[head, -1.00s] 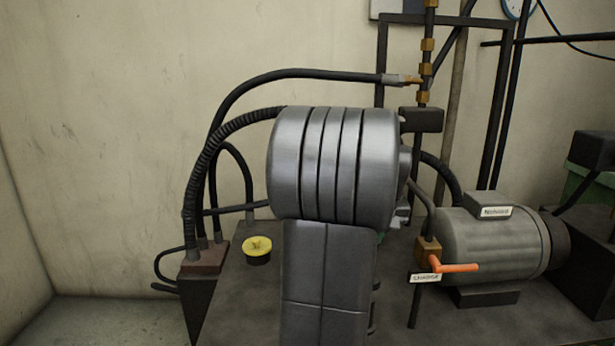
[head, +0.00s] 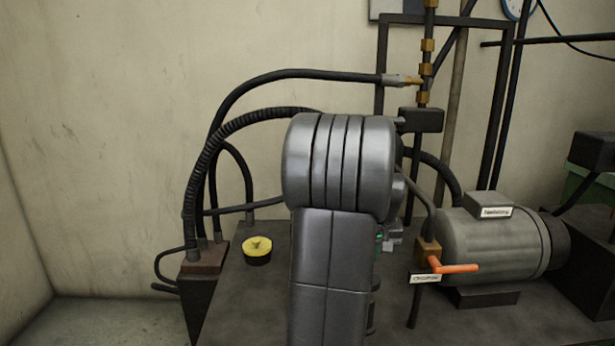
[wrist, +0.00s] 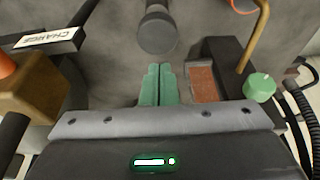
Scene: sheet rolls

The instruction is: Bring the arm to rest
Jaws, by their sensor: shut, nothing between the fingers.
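My gripper shows in the wrist view (wrist: 157,85) as two green fingers lying side by side, shut with nothing between them. In the head view my own grey arm hides most of it. A dark round cylinder end (wrist: 157,30) lies beyond the fingertips in the wrist view, apart from them in the picture; the exact gap is hard to tell.
An orange-handled valve (head: 455,268) with a white label stands right of my arm, before a grey motor (head: 490,245). A yellow-topped knob (head: 257,247) sits left. Black hoses (head: 215,150) arch behind. In the wrist view, a green knob (wrist: 260,87) is at right.

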